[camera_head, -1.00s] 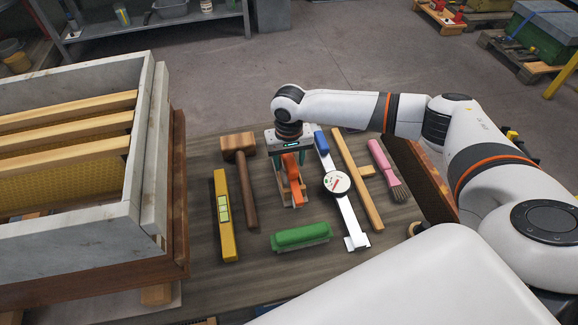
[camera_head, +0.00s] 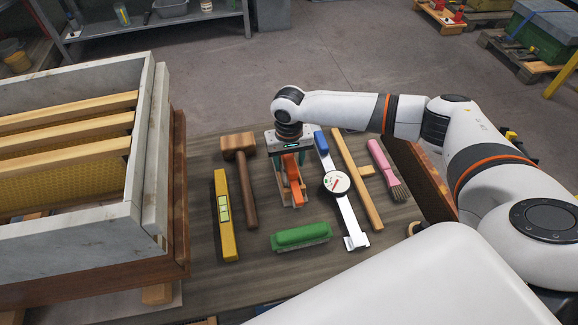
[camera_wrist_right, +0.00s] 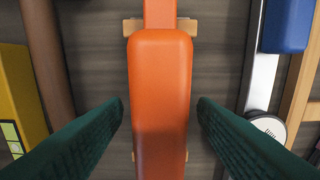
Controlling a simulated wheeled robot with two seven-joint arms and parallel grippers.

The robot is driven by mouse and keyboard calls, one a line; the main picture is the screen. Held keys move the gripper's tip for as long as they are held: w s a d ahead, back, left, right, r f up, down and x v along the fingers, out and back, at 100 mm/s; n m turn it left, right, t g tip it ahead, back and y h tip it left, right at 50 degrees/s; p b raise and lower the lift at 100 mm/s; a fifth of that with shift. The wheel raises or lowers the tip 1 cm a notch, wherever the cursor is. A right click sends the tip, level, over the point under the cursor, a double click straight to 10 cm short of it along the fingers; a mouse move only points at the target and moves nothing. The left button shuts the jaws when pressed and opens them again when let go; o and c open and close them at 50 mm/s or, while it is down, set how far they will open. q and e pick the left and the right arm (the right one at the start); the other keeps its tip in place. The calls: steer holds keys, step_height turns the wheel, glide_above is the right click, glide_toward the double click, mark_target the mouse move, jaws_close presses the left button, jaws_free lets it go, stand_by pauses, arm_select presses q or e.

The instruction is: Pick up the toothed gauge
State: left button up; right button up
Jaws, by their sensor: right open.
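An orange-handled tool (camera_head: 294,184) with pale wooden parts lies on the wooden bench top (camera_head: 255,262), directly below my right gripper (camera_head: 291,160). It may be the toothed gauge; I cannot make out teeth on it. In the right wrist view, its orange handle (camera_wrist_right: 160,75) runs up the middle, with wood showing at its ends. The dark green fingers of my right gripper (camera_wrist_right: 160,104) are open, one on each side of the handle, with a gap on both sides. The gripper hides part of the tool's far end in the head view. My left gripper is not in view.
To the left lie a wooden mallet (camera_head: 246,190) and a yellow level (camera_head: 223,215). To the right are a blue-ended dial tool (camera_head: 345,212), a wooden cross-piece tool (camera_head: 356,182) and a pink brush (camera_head: 381,161). A green brush (camera_head: 300,235) lies in front. A hive box (camera_head: 70,245) stands left.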

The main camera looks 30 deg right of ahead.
stand_by(0.7)
steer(key=c, duration=1)
